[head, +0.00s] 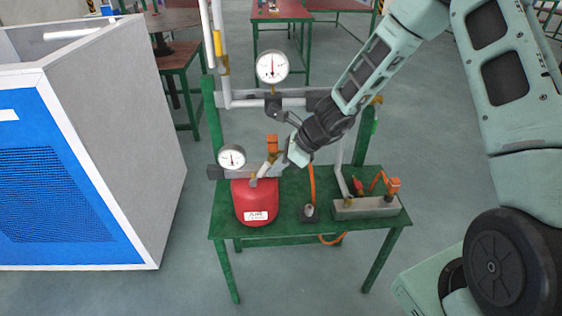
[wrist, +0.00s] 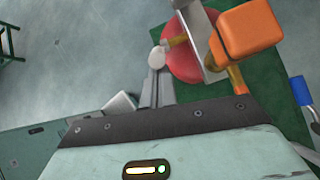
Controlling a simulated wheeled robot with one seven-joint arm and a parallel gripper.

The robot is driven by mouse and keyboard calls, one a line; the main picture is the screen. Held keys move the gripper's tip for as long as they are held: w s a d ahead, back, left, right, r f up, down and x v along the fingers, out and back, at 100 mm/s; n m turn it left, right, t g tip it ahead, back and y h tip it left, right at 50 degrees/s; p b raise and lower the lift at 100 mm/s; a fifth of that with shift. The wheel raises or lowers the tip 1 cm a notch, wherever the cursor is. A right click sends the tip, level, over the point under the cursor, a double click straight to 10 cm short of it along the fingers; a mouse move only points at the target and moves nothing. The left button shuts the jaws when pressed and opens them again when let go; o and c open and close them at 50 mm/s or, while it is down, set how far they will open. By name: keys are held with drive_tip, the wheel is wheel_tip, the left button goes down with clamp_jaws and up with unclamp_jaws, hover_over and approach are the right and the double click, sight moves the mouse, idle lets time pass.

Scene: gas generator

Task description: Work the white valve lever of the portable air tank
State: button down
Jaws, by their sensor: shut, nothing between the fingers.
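The red portable air tank (head: 256,204) stands on the left of the green table, below the pressure gauge. Its white valve lever (head: 263,168) rises at a slant from a brass fitting on top of the tank. In the wrist view the lever shows as a pale rounded end (wrist: 157,57) near the brass fitting, with part of the red tank (wrist: 186,60) behind. My gripper (head: 277,164) comes down from the upper right, shut, with its fingertips (wrist: 156,77) close beside the lever. I cannot tell whether they touch it.
An orange valve handle (wrist: 248,30) and a grey bar lie close to my fingers. Gauges (head: 272,67), pipes and a grey manifold (head: 365,207) with orange fittings crowd the green table (head: 290,228). A large blue and white cabinet (head: 112,130) stands left; open floor lies in front.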

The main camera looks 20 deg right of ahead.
sight(262, 170)
drive_tip(key=shift+h, duration=0.5)
drive_tip(key=shift+w+a+r+p, duration=0.2)
drive_tip(key=shift+a+r+p, duration=0.15)
drive_tip(key=shift+a+p, duration=0.25)
drive_tip(key=shift+w+a+r+p, duration=0.25)
drive_tip(key=shift+a+r+p, duration=0.15)
drive_tip(key=shift+a+p, duration=0.15)
drive_tip(key=shift+w+a+r+p, duration=0.2)
drive_tip(key=shift+a+r+p, duration=0.15)
drive_tip(key=shift+a+p, duration=0.25)
drive_tip(key=shift+a, duration=0.15)
